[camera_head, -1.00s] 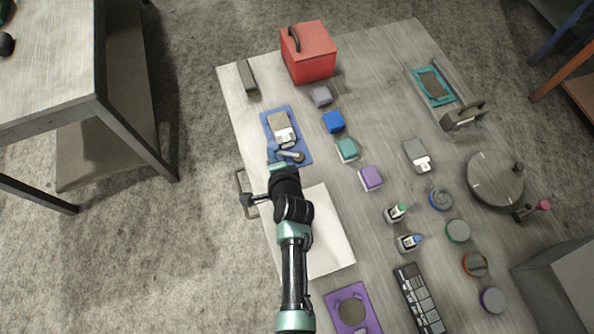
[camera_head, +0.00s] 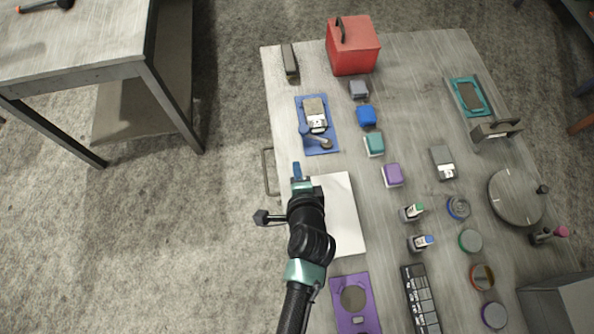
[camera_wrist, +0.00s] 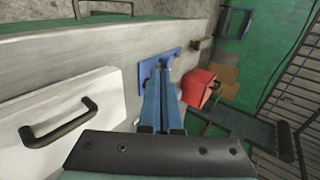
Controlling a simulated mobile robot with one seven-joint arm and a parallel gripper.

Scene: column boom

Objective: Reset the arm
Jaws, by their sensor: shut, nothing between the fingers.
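My gripper (camera_head: 296,168) is shut and empty. In the head view it is above the table's left edge, between the blue tray and the white panel. In the wrist view its closed blue fingers (camera_wrist: 163,98) point toward the blue tray (camera_wrist: 153,62). The blue tray (camera_head: 309,133) carries a grey and white block (camera_head: 315,113) and a small round-ended tool (camera_head: 318,140). The white panel (camera_head: 347,215) is partly hidden behind my arm; a dark handle (camera_wrist: 58,125) shows on a pale surface in the wrist view.
The table (camera_head: 418,75) holds a red box (camera_head: 353,50), several coloured blocks, a purple tray (camera_head: 338,284), a black organizer (camera_head: 421,300) and a round grey turntable (camera_head: 517,199). Another table (camera_head: 75,50) stands at the left, with open floor between. A handle (camera_head: 266,172) juts from the near table's edge.

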